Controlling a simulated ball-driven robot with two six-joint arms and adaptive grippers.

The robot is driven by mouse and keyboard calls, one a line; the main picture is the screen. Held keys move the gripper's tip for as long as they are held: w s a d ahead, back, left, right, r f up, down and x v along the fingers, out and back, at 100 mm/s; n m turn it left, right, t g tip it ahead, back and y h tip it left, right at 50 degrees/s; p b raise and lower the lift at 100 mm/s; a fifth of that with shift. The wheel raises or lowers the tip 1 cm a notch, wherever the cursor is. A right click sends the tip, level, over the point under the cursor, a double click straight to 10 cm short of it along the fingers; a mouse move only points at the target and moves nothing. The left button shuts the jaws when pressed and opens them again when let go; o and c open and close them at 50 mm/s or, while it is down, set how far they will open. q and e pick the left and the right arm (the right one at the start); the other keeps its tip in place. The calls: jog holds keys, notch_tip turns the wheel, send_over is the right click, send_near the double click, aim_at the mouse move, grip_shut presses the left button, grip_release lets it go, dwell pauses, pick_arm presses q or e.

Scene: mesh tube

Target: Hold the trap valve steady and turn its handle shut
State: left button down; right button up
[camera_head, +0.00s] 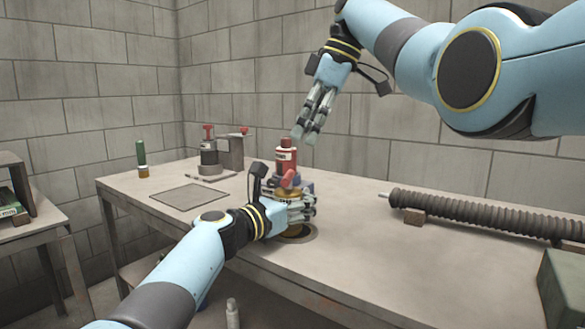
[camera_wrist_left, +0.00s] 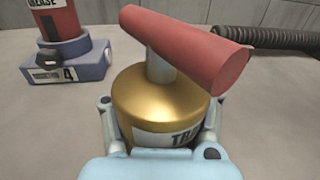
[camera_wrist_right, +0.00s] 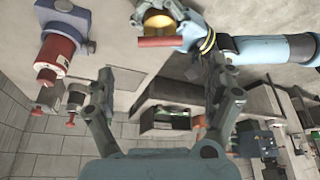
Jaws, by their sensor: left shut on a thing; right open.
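The trap valve has a brass body (camera_wrist_left: 155,108) with a partly hidden label, a short grey stem and a red tapered handle (camera_wrist_left: 185,48). In the head view its red handle (camera_head: 288,178) shows above my left gripper (camera_head: 296,208), which is shut around the body. The left wrist view shows fingers on both sides of the brass. The valve looks upright on the table. My right gripper (camera_head: 305,134) is open and empty, pointing down above and behind the valve. In the right wrist view the handle (camera_wrist_right: 158,42) lies beyond and between its open fingers (camera_wrist_right: 163,78), apart from them.
A red grease bottle (camera_head: 286,160) on a blue-grey base (camera_wrist_left: 68,62) stands close behind the valve. A ribbed hose (camera_head: 480,212) lies at right, near a green box (camera_head: 565,283). A grey mat (camera_head: 188,195) and a green-handled tool (camera_head: 141,153) are at left.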

aim_at(289, 174)
jog(key=x, duration=0.8)
jog(key=shift+f, duration=0.2)
jog(key=c, duration=1.2)
jog(key=shift+m+t, duration=0.5)
jog(key=shift+m, duration=0.9)
jog(key=o, duration=1.2)
jog(key=shift+h, duration=0.3)
jog(key=shift+r, duration=0.1)
